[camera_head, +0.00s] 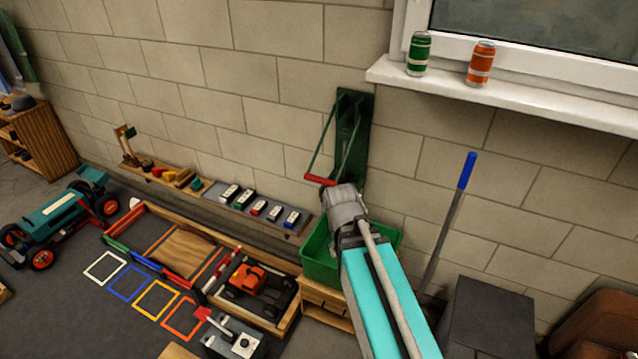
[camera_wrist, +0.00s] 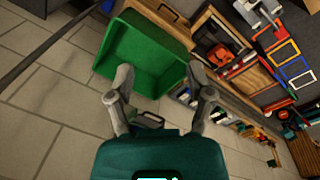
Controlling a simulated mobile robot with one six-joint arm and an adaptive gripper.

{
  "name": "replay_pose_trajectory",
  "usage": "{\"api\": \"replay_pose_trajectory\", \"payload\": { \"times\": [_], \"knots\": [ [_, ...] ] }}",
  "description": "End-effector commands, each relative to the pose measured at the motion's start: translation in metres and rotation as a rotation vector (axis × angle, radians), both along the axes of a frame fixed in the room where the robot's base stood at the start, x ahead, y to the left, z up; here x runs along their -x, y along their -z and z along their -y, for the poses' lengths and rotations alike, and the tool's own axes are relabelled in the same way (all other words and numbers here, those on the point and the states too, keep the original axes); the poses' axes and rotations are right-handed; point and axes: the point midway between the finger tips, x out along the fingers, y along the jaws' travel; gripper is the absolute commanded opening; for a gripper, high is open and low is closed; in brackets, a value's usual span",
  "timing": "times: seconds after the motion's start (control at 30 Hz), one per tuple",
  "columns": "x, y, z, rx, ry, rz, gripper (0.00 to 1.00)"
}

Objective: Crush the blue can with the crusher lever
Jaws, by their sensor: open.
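The green can crusher (camera_head: 352,130) is mounted on the wall below and left of the window. Its lever has two green side arms and a red handle bar (camera_head: 320,180), which sits low, just left of my gripper (camera_head: 343,198). No blue can is visible in either view; the crusher's lower part is partly hidden behind my gripper. In the wrist view my gripper (camera_wrist: 158,75) has its fingers spread apart, with nothing seen held between them. A green bin (camera_head: 319,258) stands below the crusher; it also shows beyond the fingers in the wrist view (camera_wrist: 140,55).
A green can (camera_head: 419,54) and an orange can (camera_head: 481,63) stand on the windowsill (camera_head: 530,100). A blue-tipped rod (camera_head: 467,172) stands right of my arm, near a dark box (camera_head: 485,315). Toy cars and wooden trays fill the floor at left.

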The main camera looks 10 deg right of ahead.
Motion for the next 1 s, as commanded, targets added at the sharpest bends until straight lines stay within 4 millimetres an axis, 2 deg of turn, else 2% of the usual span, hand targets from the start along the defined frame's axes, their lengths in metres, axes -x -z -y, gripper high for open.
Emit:
{"api": "replay_pose_trajectory", "payload": {
  "times": [0.03, 0.3, 0.57, 0.8, 1.0],
  "knots": [
    [-0.009, 0.009, 0.001, 0.038, -0.013, 0.005, 0.68],
    [-0.059, 0.032, 0.004, 0.35, -0.111, 0.054, 0.68],
    [-0.117, 0.033, -0.012, 0.7, -0.223, 0.14, 0.68],
    [-0.166, 0.02, -0.05, 1.016, -0.322, 0.245, 0.68],
    [-0.196, 0.003, -0.093, 1.244, -0.387, 0.335, 0.68]
  ]
}}
